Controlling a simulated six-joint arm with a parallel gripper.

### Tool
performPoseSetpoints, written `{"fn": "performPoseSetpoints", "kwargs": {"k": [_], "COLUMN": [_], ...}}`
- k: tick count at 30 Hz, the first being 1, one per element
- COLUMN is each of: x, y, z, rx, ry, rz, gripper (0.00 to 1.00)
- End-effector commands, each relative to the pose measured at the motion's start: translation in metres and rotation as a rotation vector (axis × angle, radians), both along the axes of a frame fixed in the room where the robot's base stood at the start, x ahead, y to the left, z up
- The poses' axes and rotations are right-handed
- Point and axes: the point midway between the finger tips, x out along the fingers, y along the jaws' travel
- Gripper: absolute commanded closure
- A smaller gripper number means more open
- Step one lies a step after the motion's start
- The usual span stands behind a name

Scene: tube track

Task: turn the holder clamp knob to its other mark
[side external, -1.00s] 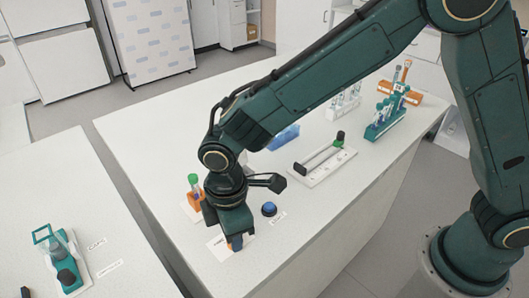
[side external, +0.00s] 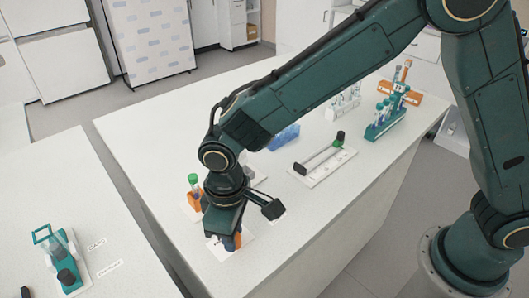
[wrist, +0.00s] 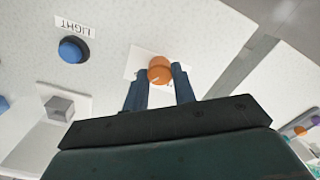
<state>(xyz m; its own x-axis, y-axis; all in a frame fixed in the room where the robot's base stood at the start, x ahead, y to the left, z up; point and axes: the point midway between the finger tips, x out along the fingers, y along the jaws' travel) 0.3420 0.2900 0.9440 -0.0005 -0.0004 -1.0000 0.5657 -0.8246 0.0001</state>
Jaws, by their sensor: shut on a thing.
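An orange round knob (wrist: 158,70) with a small pale mark shows in the wrist view, on a white plate (wrist: 135,62) on the table. My gripper (wrist: 160,74) has its two dark fingers on either side of the knob and is shut on it. In the side view my gripper (side external: 224,240) points down at the plate (side external: 246,235) near the table's front edge, and it hides most of the knob. An orange holder (side external: 194,203) with a green-capped tube (side external: 193,181) stands just behind my gripper, to the left.
A blue button (wrist: 73,50) with a LIGHT label (wrist: 75,25) and a grey block (wrist: 60,107) are close by. A white rail fixture (side external: 322,167) and a teal tube rack (side external: 384,124) stand farther back. A second table (side external: 100,200) lies across a gap to the left.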

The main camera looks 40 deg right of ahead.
Motion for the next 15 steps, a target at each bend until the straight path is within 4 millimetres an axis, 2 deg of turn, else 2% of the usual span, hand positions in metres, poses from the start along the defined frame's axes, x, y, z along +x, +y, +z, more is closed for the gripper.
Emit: {"fn": "performPoseSetpoints", "kwargs": {"k": [11, 12, 15], "x": [0.0005, 0.0005, 0.0004], "y": [0.0006, 0.0005, 0.0004], "z": [0.0012, 0.0012, 0.001], "rx": [0.002, 0.002, 0.002], "ry": [-0.002, -0.002, -0.002], "rz": [-0.007, -0.007, -0.006], "gripper": [0.96, 0.7, 0.52]}}
